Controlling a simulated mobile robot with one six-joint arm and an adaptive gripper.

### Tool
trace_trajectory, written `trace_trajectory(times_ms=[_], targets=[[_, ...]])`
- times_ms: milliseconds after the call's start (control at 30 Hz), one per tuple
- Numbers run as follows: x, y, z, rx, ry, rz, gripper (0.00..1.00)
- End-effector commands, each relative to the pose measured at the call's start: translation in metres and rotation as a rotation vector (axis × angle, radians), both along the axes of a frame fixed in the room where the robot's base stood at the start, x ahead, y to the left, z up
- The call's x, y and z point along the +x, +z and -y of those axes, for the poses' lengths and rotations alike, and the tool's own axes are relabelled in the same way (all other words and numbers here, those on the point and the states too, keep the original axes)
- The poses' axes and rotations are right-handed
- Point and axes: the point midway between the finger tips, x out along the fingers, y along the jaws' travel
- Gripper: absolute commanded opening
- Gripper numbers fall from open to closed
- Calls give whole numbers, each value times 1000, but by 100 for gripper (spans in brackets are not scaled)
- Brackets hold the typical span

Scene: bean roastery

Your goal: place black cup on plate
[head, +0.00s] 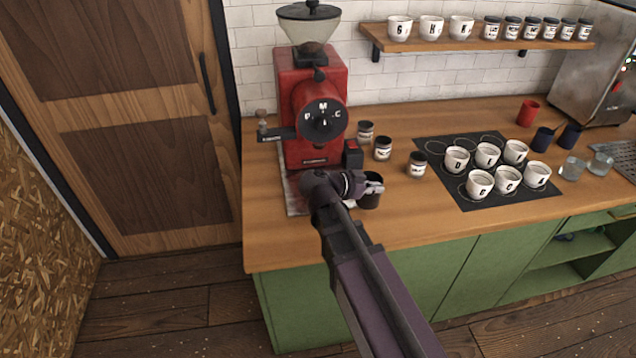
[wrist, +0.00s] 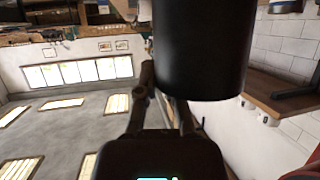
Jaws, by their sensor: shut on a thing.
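The black cup (head: 369,201) is at my gripper (head: 373,185), by the front right of the red grinder. My gripper is shut on the cup, near its upper part. In the wrist view the cup (wrist: 203,50) is a large dark cylinder that fills the upper middle, with my gripper's fingers (wrist: 165,105) close against it. My arm hides part of the counter around it. I cannot tell whether the cup touches the counter. I cannot make out a plate with certainty; a small pale patch beside the cup is mostly hidden.
The red grinder (head: 312,110) stands behind my gripper on a flat base (head: 296,200). Several jars (head: 416,165) stand to the right. A black mat (head: 446,142) holds several white lettered cups (head: 480,184). A red cup (head: 528,113) and glasses stand farther right. The front counter strip is clear.

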Motion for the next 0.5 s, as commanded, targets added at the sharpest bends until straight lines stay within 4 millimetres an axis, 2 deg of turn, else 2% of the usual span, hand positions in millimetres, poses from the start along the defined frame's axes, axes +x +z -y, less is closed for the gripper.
trace_trajectory(times_ms=[33, 200, 400, 500], targets=[[-5, 3, -13, 0, 28, 0, 0], [-18, 6, -53, -1, 116, -3, 0], [-32, 9, -87, -2, 189, -4, 0], [-36, 9, -96, -2, 209, -5, 0]])
